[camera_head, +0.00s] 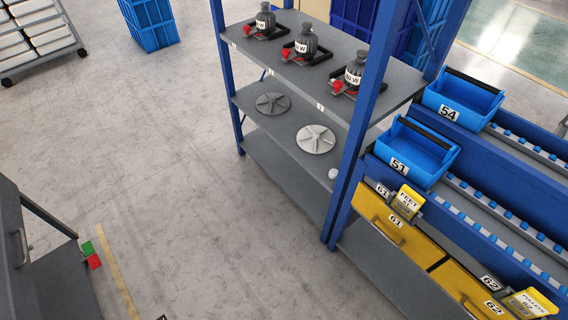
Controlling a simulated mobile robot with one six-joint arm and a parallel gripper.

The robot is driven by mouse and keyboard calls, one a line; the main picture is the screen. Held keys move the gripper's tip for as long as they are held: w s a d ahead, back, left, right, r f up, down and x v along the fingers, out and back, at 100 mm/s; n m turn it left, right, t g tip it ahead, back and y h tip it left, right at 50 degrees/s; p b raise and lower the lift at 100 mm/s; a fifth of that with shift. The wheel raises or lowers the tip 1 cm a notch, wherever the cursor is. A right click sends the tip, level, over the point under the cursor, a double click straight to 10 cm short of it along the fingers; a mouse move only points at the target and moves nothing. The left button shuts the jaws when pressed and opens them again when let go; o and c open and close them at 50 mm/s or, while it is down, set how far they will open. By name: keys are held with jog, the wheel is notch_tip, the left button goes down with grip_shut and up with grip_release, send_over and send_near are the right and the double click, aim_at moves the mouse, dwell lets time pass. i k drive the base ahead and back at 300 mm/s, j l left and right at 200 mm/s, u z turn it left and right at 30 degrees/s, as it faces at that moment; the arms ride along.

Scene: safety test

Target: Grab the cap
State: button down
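Two round, ribbed discs that look like caps lie flat on the middle shelf of a blue-framed rack. The dark grey cap (273,104) is on the left. The light grey cap (316,139) is to its right and nearer, apart from it. A small white round object (332,173) sits by the shelf's right end, partly beside the blue post; I cannot tell what it is. My gripper is not in view, and nothing is seen touching either cap.
The rack's top shelf (262,58) holds several dark bottles on black holders with red parts. A blue post (360,125) stands at its near right. Blue bins (424,150) and yellow drawers (400,232) are at right. The floor (150,150) left of the rack is clear.

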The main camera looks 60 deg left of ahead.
aim_at(333, 173)
jog(key=u, duration=1.55)
jog(key=i+j+z, duration=0.2)
jog(key=i+j, duration=0.35)
jog(key=i, duration=0.65)
